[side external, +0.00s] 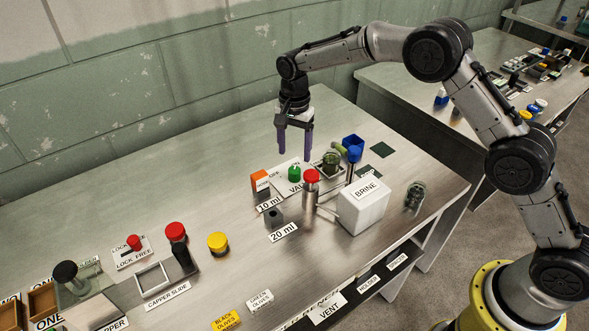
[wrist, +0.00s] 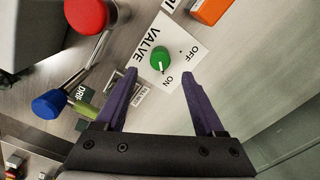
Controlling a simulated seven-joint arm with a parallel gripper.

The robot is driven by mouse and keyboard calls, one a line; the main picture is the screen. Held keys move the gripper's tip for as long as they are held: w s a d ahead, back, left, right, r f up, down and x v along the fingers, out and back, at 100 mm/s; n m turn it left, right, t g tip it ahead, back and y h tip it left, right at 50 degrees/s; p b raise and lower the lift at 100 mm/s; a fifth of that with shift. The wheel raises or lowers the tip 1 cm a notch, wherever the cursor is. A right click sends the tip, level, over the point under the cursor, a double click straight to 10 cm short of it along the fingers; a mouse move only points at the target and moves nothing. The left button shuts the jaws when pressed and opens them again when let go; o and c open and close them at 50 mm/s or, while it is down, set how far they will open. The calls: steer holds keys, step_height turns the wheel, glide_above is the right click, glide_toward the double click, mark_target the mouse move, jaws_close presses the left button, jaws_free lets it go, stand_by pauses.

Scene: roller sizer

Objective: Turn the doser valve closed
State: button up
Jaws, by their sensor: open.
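The doser valve is a green knob (side external: 294,173) on a white plate marked VALVE, ON and OFF. In the wrist view the knob (wrist: 160,57) sits ahead of the fingers, and its white pointer mark points towards ON. The plate (wrist: 183,38) is plainly readable there. My gripper (side external: 295,157) hangs pointing down above the knob, with its purple fingers apart and nothing between them. In the wrist view my gripper (wrist: 160,72) has one fingertip on each side of the knob's line. The fingers do not appear to touch the knob.
An orange block (side external: 260,180) stands left of the plate. The bench behind and to the left is clear.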

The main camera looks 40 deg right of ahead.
mark_target(294, 170)
step_height(294, 170, down, 7)
steer(key=shift+f, duration=0.2)
stand_by(0.3)
jaws_close()
